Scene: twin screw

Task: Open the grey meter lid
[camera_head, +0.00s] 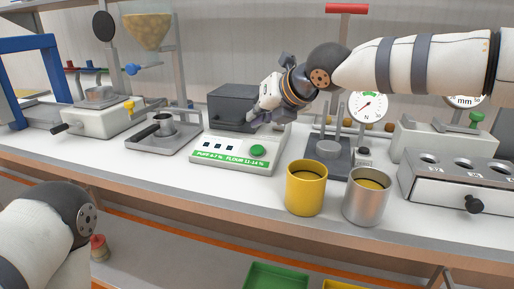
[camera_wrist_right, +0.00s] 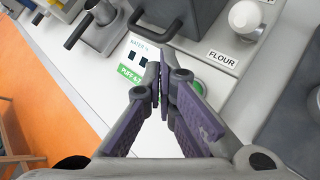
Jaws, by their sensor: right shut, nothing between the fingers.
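The meter (camera_head: 233,155) is a white box with a green button and a green label strip, standing on the bench in the middle of the head view. Its dark grey lid (camera_head: 230,105) is down on the rear part. In the right wrist view the lid (camera_wrist_right: 196,18) is at the top, with a dark bar handle (camera_wrist_right: 152,18) at its front. My right gripper (camera_head: 256,116) is shut and empty at the lid's right side in the head view. Its fingertips (camera_wrist_right: 163,62) show over the meter's front panel; contact is unclear. My left gripper is out of view.
A yellow cup (camera_head: 306,188) and a metal cup (camera_head: 366,197) stand at the front right. A dial gauge stand (camera_head: 328,152) is right of the meter. A portafilter-like tool on a grey base (camera_head: 165,138) is to the left. Bench front before the meter is clear.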

